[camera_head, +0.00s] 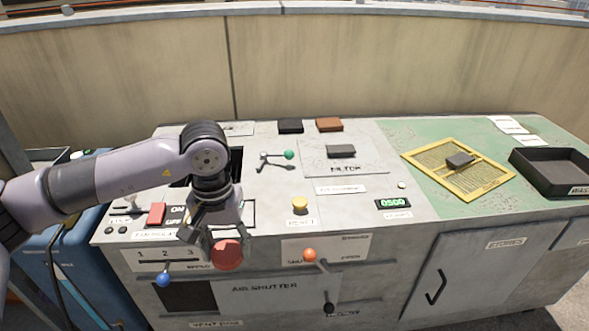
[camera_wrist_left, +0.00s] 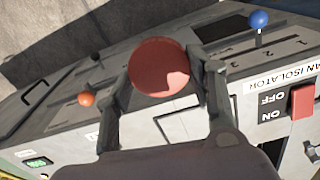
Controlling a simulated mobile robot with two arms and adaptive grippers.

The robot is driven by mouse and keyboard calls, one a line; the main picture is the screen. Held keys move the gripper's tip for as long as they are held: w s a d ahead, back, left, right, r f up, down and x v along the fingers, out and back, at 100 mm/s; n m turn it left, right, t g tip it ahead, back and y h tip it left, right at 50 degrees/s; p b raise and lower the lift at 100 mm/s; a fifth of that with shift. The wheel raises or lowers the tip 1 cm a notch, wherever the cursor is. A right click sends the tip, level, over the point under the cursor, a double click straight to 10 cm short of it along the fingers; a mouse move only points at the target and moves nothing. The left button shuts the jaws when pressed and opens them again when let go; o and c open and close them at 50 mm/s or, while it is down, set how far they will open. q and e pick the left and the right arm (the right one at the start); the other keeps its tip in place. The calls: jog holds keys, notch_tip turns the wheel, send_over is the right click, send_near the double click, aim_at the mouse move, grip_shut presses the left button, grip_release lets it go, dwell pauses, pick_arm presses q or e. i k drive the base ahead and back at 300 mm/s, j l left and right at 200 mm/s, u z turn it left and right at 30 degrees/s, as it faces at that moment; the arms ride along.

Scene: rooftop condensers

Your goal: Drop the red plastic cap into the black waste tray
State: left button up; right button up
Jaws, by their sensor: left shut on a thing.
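The red plastic cap (camera_head: 228,254) is a round red disc held between the fingers of my left gripper (camera_head: 212,246), in front of the console's front edge. In the left wrist view the cap (camera_wrist_left: 160,68) sits between the two fingertips of the left gripper (camera_wrist_left: 162,78), which is shut on it. The black waste tray (camera_head: 551,183) stands at the far right end of the worktop, well to the right of the gripper. Its visible inside looks empty. My right gripper is not in view.
A yellow-framed filter panel (camera_head: 488,178) with a grey block lies left of the tray on the green mat (camera_head: 395,140). A green-knobbed lever (camera_head: 289,155), yellow button (camera_head: 299,203), orange-knobbed lever (camera_head: 310,255) and blue-knobbed lever (camera_head: 164,280) stick out around the console.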

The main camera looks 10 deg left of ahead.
aim_at(554, 175)
jog(key=z, duration=1.35)
